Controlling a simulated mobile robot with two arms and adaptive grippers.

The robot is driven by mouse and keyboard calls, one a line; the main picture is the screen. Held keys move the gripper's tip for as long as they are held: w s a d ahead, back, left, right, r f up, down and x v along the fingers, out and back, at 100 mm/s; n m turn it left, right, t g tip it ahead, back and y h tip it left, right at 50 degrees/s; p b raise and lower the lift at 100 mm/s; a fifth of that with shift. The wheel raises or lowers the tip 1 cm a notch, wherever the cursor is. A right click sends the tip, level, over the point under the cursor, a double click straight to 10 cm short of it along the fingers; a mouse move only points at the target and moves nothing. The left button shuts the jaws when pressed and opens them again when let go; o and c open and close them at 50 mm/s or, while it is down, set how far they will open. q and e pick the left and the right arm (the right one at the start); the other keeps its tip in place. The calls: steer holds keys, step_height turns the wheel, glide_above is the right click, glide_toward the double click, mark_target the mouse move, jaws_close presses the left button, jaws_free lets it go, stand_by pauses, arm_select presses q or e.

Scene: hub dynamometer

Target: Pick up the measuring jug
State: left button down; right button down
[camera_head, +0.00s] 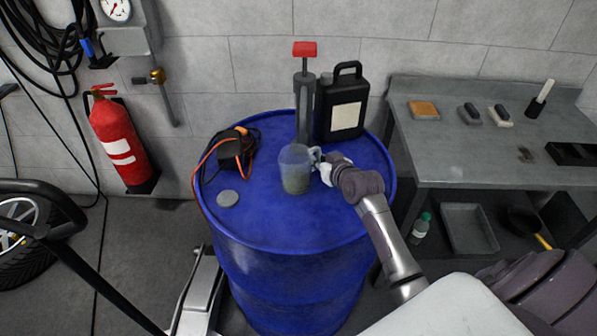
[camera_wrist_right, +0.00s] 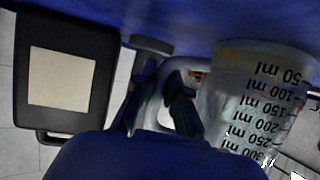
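The measuring jug (camera_head: 296,170) is clear with a greyish content and stands upright on top of the blue drum (camera_head: 262,228). Its handle faces right. In the right wrist view the jug (camera_wrist_right: 250,95) appears upside down with its ml scale. My right gripper (camera_head: 319,167) is at the handle. In the wrist view its two dark fingers (camera_wrist_right: 163,85) are apart, with the handle between them and one finger inside the loop. Firm contact is not visible. My left gripper is not in view.
A black canister (camera_head: 345,105) and a grey pump with a red handle (camera_head: 305,95) stand behind the jug. An orange-cabled device (camera_head: 232,152) and a grey disc (camera_head: 228,198) lie to its left. A workbench (camera_head: 480,160) stands at the right.

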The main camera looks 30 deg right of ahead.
mark_target(320, 150)
steer(key=shift+r, duration=0.1)
stand_by(0.5)
steer(key=shift+r+b, duration=0.35)
steer(key=shift+r, duration=1.4)
steer(key=s, duration=0.5)
steer(key=s+b, duration=0.1)
steer(key=s, duration=0.4)
steer(key=s+b, duration=0.1)
steer(key=s, duration=0.4)
steer(key=shift+a+f, duration=0.15)
steer(key=shift+a, duration=0.25)
steer(key=shift+s+b, duration=0.45)
steer(key=shift+s, duration=0.95)
